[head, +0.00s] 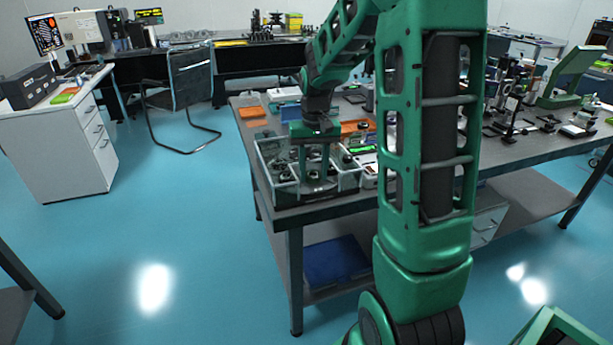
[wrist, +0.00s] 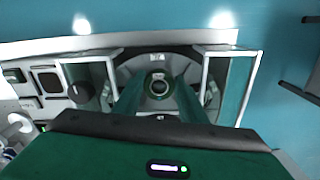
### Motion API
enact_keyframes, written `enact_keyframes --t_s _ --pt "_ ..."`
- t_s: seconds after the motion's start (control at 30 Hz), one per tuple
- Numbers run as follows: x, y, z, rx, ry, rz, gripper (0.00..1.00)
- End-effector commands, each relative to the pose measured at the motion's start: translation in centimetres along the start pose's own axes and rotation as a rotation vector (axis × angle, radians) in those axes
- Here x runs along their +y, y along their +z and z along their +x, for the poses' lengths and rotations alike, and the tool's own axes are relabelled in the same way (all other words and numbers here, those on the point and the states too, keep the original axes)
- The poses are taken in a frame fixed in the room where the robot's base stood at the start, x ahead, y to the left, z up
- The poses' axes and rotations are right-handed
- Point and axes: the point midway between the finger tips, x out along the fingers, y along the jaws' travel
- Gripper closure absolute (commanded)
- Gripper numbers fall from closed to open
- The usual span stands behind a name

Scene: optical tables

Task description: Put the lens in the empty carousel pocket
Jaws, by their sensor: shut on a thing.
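My gripper (head: 314,176) points straight down over the near side of a clear-walled enclosure at the table's left corner. In the wrist view its two green fingers (wrist: 159,92) are shut on a small round lens (wrist: 158,83), seen as a ring with a pale centre. The round grey carousel (wrist: 125,75) lies under and around the fingers, with small labels on it. In the head view the carousel (head: 322,188) is partly hidden by the fingers. I cannot tell whether the lens touches a pocket, and the empty pocket cannot be made out.
Clear enclosure walls with pale edges (wrist: 249,88) stand close on both sides of my fingers. Orange trays (head: 354,127) and a blue box (head: 290,111) lie behind. Optical mounts (head: 512,112) crowd the table's right part. Blue floor is open at left.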

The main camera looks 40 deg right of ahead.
Motion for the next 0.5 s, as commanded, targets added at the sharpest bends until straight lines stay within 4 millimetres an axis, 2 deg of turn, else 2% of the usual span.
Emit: enact_keyframes --t_s 0.1,0.5 --pt "0.0 0.0 0.9 0.0 0.0 0.0 0.84" --pt "-0.07 0.0 1.37 0.0 0.0 -0.001 0.84"
